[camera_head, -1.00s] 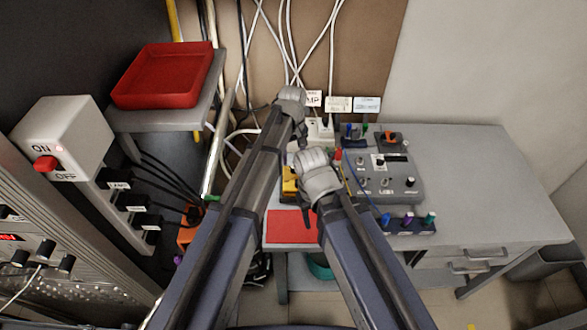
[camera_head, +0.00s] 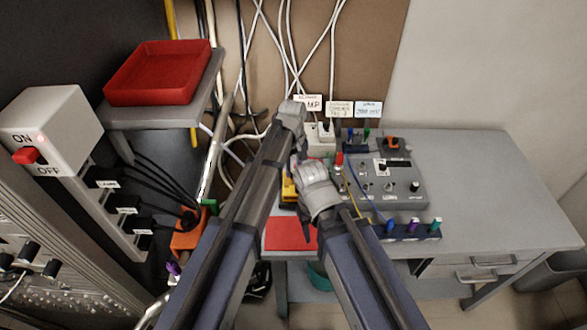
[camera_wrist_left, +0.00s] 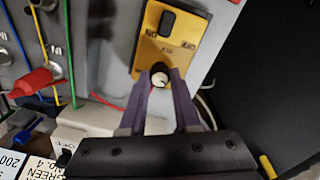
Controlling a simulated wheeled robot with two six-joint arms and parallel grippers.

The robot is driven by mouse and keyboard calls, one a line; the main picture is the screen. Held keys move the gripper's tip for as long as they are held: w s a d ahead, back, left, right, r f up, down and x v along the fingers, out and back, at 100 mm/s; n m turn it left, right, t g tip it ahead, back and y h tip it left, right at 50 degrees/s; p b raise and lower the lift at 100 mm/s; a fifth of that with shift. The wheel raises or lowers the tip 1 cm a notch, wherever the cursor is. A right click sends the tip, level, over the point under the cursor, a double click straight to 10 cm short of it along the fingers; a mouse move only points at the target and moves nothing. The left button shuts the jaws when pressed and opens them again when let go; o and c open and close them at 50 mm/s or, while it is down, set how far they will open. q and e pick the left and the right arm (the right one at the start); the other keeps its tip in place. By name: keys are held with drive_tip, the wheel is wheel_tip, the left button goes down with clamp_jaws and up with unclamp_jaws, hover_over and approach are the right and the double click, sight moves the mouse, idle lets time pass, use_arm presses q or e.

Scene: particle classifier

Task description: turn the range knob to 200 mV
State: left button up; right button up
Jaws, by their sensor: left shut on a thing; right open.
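The range knob (camera_wrist_left: 160,79) is small and black with a pale cap. It sits on a yellow meter box (camera_wrist_left: 171,38) with a black rocker switch (camera_wrist_left: 167,24). In the left wrist view my left gripper (camera_wrist_left: 161,82) has its two purple fingers on either side of the knob, shut on it. The knob's pointer and scale are too small to read. In the head view the yellow box (camera_head: 288,188) is mostly hidden behind my arms. My left gripper (camera_head: 299,158) is over it. My right gripper (camera_head: 310,222) is open and empty, in front, above a red mat.
A grey switch box (camera_head: 385,180) with wires stands just right of my grippers. The red mat (camera_head: 290,233) lies at the table's front edge. White label cards (camera_head: 368,109) stand at the back. A red tray (camera_head: 158,72) is on a shelf at left. The table's right side is clear.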

use_arm(q)
clamp_jaws()
drive_tip(key=shift+m, duration=0.3)
drive_tip(key=m, duration=0.3)
drive_tip(key=shift+m, duration=0.4)
drive_tip(key=m, duration=0.3)
drive_tip(key=shift+m, duration=0.4)
drive_tip(key=m, duration=0.5)
drive_tip(key=shift+m, duration=2.2)
